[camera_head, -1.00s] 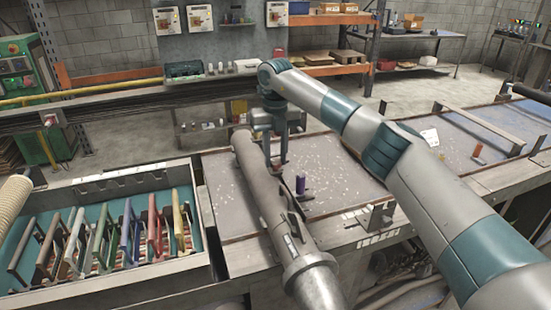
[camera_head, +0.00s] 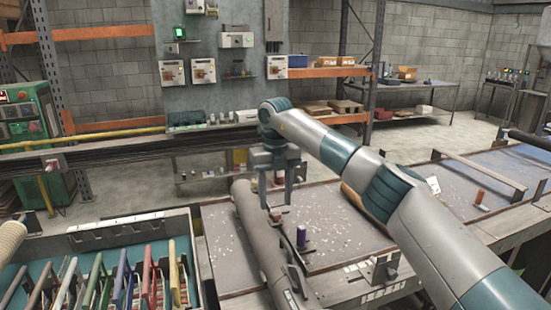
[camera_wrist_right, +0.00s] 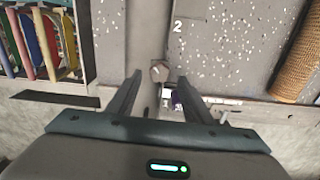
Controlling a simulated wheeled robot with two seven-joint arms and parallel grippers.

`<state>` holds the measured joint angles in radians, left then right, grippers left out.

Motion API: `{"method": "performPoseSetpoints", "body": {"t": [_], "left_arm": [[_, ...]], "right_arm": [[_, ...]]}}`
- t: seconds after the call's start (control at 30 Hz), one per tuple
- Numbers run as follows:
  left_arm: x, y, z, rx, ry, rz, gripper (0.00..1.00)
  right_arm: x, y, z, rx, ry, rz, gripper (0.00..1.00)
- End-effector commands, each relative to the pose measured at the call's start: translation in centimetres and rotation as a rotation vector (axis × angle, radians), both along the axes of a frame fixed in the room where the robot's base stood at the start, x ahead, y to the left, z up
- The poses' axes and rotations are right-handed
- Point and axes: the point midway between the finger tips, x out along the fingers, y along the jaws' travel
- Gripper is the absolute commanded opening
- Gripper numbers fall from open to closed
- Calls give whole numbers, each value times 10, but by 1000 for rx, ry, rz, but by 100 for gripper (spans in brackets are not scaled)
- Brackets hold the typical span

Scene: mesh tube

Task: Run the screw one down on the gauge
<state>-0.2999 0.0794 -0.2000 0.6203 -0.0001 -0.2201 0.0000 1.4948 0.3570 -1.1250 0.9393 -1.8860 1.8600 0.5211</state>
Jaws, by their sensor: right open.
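My right gripper (camera_head: 277,210) hangs over the bench from the right arm. Its two fingers are apart in the right wrist view (camera_wrist_right: 150,92). A small grey hex screw head (camera_wrist_right: 158,72) shows between and just beyond the fingertips, and I see no contact. A white "1" is printed close to it, and a "2" farther up. The screw is hidden or too small to make out in the head view. A small wall box with a green display (camera_head: 179,33) may be the gauge; its reading is too small. My left gripper is not in view.
A purple cylinder (camera_head: 301,236) stands beside the right gripper. A long grey tube (camera_head: 258,235) crosses the speckled bench (camera_head: 330,235). A rack of coloured frames (camera_head: 130,225) is at left. A woven tan tube (camera_wrist_right: 300,60) lies right in the wrist view.

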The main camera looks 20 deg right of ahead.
Motion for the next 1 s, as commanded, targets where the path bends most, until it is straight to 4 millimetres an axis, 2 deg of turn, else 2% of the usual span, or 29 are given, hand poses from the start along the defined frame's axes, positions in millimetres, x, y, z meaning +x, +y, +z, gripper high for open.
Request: {"method": "performPoseSetpoints", "body": {"t": [0.37,0.6,0.8,1.0], "left_arm": [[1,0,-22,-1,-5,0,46],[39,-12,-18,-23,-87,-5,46],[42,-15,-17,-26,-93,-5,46],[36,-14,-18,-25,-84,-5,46]], "right_arm": [[1,1,75,0,-4,-2,46],[0,1,120,1,-2,-1,46],[0,0,137,0,0,-1,46],[0,0,142,0,-1,0,46]]}}
